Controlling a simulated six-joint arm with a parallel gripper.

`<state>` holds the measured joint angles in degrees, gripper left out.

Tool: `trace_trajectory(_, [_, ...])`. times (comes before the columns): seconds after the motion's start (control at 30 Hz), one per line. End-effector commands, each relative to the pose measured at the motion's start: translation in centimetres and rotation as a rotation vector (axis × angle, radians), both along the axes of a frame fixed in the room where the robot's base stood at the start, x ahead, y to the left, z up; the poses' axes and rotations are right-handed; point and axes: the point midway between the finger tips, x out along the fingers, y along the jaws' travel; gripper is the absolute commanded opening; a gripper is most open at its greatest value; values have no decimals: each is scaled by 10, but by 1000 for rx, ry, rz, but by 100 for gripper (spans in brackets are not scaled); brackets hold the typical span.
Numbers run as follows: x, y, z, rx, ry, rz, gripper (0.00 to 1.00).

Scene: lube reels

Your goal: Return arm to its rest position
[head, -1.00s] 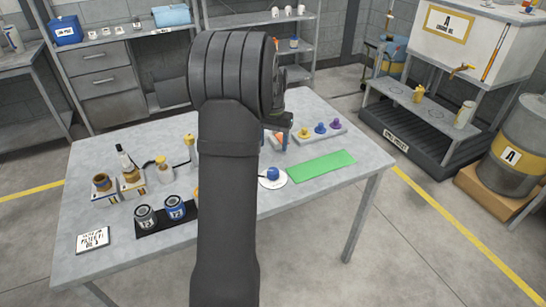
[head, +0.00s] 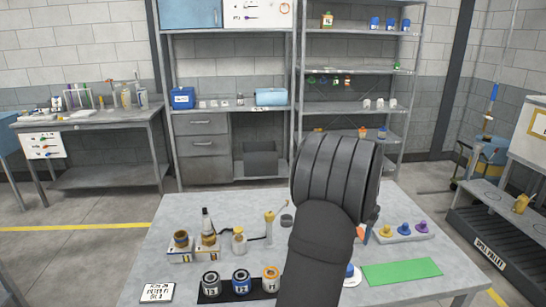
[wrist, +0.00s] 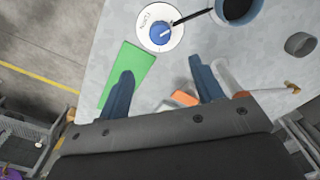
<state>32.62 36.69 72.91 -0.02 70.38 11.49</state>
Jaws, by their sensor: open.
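My gripper (wrist: 163,95) shows in the wrist view with its two blue fingers spread apart and nothing between them. It is above the grey table (head: 205,215). Below and beyond the fingers are a green mat (wrist: 128,75) and a white round dial (wrist: 176,14) with a blue knob (wrist: 161,33). In the head view my dark arm rises from the bottom centre over the table and hides part of it. My gripper's fingers are hidden behind the arm there.
Several labelled tins (head: 241,282) stand on a black strip at the table's front. Bottles (head: 208,237) stand behind them. A tray (head: 404,236) of coloured knobs and the green mat lie right of my arm. Shelves (head: 345,92) stand at the back.

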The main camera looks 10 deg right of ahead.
Motion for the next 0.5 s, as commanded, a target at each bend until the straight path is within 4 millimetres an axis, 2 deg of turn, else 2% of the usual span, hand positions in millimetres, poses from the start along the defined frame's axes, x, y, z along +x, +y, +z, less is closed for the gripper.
trace_trajectory(0.1, [0, 0, -26, 2, 4, 0, 60])
trace_trajectory(0.5, [0, 0, -105, 2, 4, 0, 60])
